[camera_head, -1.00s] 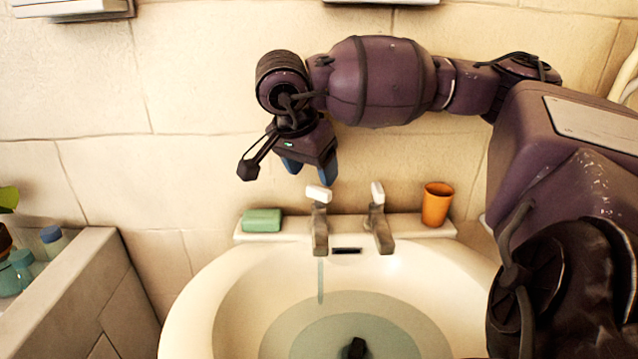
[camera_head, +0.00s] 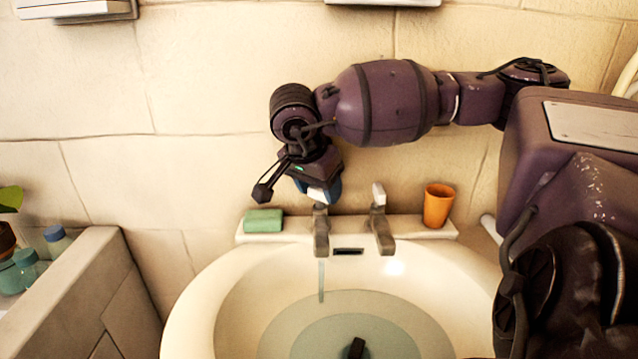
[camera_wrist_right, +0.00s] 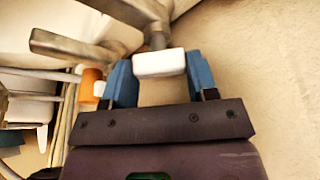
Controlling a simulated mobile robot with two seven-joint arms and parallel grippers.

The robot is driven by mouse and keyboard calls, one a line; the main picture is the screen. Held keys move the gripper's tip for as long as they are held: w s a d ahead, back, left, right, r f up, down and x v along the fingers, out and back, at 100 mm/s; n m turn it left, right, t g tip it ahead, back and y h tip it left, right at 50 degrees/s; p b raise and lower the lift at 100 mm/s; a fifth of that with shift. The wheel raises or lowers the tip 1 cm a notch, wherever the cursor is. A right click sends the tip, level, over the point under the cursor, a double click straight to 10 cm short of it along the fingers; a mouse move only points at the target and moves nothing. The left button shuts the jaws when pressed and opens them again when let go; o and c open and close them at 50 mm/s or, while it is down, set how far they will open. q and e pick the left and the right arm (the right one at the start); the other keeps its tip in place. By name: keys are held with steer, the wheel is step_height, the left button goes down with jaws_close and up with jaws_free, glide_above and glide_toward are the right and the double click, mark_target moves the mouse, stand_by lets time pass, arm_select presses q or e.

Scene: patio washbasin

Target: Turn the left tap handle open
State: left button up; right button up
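The left tap (camera_head: 321,232) stands on the back ledge of the washbasin, with a white handle (camera_head: 318,195) on top. My right gripper (camera_head: 319,190) is down at this handle, its blue fingers apart. In the right wrist view, the white handle (camera_wrist_right: 160,63) lies between the two fingertips of the right gripper (camera_wrist_right: 161,75). It nearly fills the gap, and I cannot tell whether the fingers touch it. In the head view the gripper partly hides the handle. My left gripper is not in view.
The right tap (camera_head: 380,230), with its own white handle, stands close to the right. An orange cup (camera_head: 438,205) and a green soap bar (camera_head: 263,221) sit on the ledge. The basin (camera_head: 185,310) holds water. A pale streak runs below the left spout.

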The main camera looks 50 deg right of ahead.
steer(key=shift+n, duration=0.3)
steer(key=shift+s+r+n+t+p, duration=0.1)
steer(key=shift+n+t+p, duration=0.35)
steer(key=shift+n, duration=0.55)
steer(key=shift+n+t+p, duration=0.3)
steer(key=shift+n+t, duration=0.15)
steer(key=shift+n, duration=0.65)
steer(key=shift+n+t+y, duration=0.3)
steer(key=shift+n, duration=0.3)
steer(key=shift+n+p, duration=0.4)
steer(key=shift+n, duration=0.2)
steer(key=o, duration=0.7)
steer(key=shift+c, duration=0.2)
